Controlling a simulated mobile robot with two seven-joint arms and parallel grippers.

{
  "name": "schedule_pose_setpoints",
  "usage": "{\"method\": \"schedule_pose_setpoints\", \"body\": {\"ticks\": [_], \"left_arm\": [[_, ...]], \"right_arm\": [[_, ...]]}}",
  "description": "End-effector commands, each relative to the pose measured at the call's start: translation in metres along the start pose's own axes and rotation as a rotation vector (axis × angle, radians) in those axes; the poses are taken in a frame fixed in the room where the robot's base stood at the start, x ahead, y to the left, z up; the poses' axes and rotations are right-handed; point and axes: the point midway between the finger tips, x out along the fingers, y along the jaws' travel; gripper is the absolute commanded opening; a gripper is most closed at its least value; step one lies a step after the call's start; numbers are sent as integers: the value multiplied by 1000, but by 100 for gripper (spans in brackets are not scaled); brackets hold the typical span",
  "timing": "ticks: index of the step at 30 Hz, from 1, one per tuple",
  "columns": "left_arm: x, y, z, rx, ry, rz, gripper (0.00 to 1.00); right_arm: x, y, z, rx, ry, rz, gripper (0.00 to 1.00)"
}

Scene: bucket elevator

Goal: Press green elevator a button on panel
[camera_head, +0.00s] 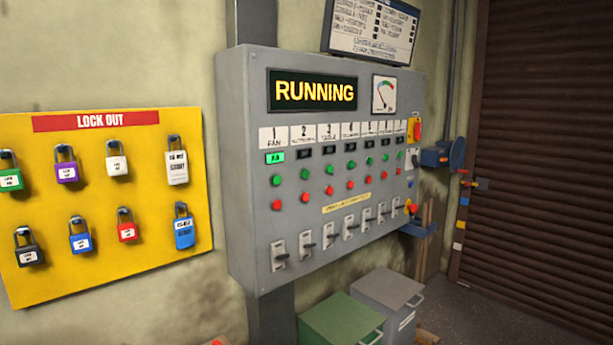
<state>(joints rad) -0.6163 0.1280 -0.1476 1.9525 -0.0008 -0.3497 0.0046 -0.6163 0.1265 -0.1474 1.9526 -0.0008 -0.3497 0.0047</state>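A grey control panel (250,150) is mounted on the wall in the middle of the head view. Its dark display (313,91) reads RUNNING in yellow. Numbered white labels (302,135) run across it; the first reads FAN, the others are too small to read surely, so I cannot tell which column is elevator A. Below is a row of green buttons, including one under FAN (277,182) and one in column 2 (304,178). Red buttons (305,198) sit beneath, then lever switches (305,241). The small indicator under FAN (275,157) is lit green; the others look dark. Neither gripper is in view.
A yellow LOCK OUT board (100,195) with several coloured padlocks hangs at left. A green box (340,322) and a grey box (387,300) stand below the panel. A blue fitting (440,155) juts out right of it. A brown shutter (545,160) is at right.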

Motion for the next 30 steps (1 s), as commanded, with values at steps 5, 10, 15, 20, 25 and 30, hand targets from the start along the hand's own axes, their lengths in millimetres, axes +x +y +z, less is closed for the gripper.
{"method": "schedule_pose_setpoints", "body": {"ticks": [5, 10, 15, 20, 25, 30], "left_arm": [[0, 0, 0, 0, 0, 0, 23], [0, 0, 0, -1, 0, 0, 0], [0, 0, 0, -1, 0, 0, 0], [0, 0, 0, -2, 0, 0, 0], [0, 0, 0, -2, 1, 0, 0], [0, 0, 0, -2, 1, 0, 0]], "right_arm": [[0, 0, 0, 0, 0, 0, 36], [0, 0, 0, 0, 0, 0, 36], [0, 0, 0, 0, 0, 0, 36], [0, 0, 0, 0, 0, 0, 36], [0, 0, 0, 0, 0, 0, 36], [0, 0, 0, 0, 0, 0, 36]]}}
